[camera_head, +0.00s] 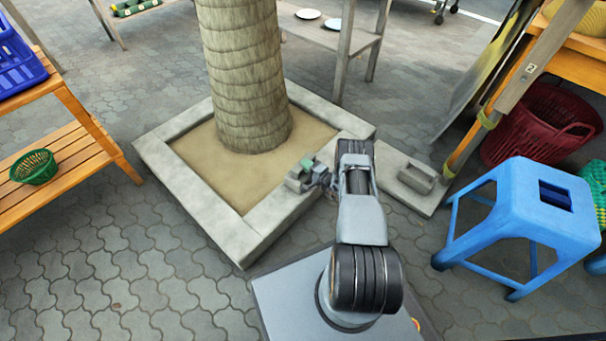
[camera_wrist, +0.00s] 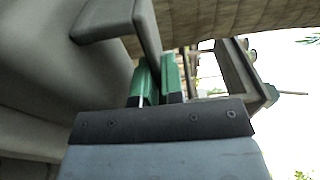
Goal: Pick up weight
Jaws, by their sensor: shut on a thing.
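A grey weight with a handle (camera_wrist: 45,85) fills the left of the wrist view, very close to the camera. My gripper (camera_wrist: 160,78) has green fingertips close together, shut on the weight's grey handle. In the head view, my gripper (camera_head: 308,164) is over the right part of the planter, near its stone rim. The held weight (camera_head: 294,183) shows there as a small grey block, partly hidden by the gripper. Whether it touches the planter cannot be told.
A tree trunk (camera_head: 243,75) stands in the square stone planter (camera_head: 200,203). A blue stool (camera_head: 520,205) and a dark red basket (camera_head: 540,120) are at the right. A wooden shelf (camera_head: 75,165) with baskets is at the left. Paving at the lower left is clear.

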